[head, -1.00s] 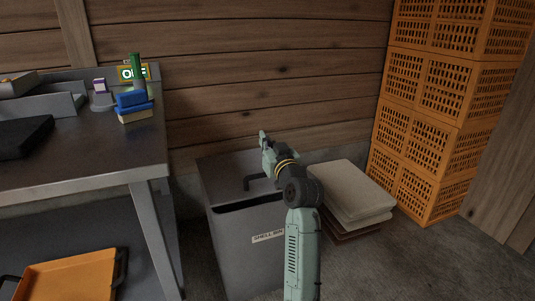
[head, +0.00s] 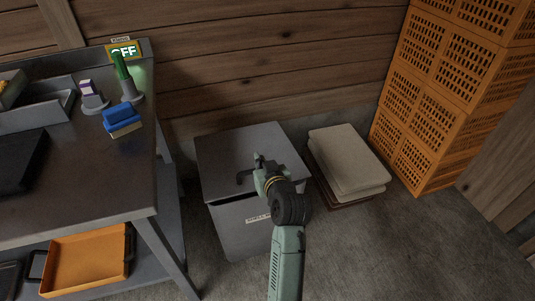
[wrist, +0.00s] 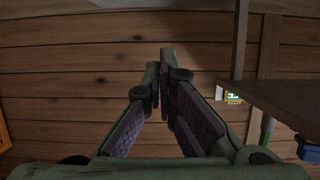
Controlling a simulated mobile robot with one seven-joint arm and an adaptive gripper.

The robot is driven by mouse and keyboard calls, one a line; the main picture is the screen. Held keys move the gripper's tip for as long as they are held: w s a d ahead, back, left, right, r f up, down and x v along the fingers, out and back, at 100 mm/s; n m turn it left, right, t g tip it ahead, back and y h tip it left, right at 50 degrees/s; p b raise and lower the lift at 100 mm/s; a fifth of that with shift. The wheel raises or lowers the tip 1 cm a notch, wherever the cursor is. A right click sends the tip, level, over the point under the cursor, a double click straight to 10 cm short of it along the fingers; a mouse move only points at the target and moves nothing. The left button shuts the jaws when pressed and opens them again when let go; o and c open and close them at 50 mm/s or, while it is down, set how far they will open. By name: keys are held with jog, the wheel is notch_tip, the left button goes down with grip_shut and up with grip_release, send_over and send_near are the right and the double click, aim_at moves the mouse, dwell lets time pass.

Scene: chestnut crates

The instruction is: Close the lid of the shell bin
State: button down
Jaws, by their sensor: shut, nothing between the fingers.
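The grey shell bin (head: 237,232) stands on the floor against the plank wall, with a white label on its front. Contact with the lid cannot be told. In the wrist view my fingertips (wrist: 165,54) meet before the wall; the bin does not show clearly.
A steel table (head: 95,190) stands left of the bin, with a blue-and-yellow block (head: 122,117) and an orange tray (head: 85,262) below. Folded pale sacks (head: 345,160) lie close right of the bin. Orange crates (head: 430,110) are stacked farther right. The floor in front is open.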

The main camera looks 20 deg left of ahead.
jog(key=w+a+f, duration=0.1)
jog(key=w+a+f+p, duration=0.1)
jog(key=w+f, duration=0.1)
jog(key=w+a+f, duration=0.1)
jog(key=w+f, duration=0.1)
jog(key=shift+w+a+p, duration=0.15)
jog(key=shift+a+p, duration=0.2)
jog(key=shift+p, duration=0.05)
jog(key=shift+s+d+f, duration=0.25)
jog(key=shift+s+f, duration=0.05)
jog(key=shift+f, duration=0.25)
jog(key=f+b, duration=0.2)
jog(key=b, duration=0.1)
jog(key=f+b, duration=0.1)
jog(key=shift+s+d+t, duration=0.15)
jog(key=shift+s+t, duration=0.15)
jog(key=b, duration=0.1)
jog(key=f+b, duration=0.1)
jog(key=b, duration=0.1)
jog(key=shift+s+d+f+t+y, duration=0.2)
jog(key=shift+t+y, duration=0.1)
jog(key=shift+y, duration=0.1)
jog(key=shift+r, duration=0.15)
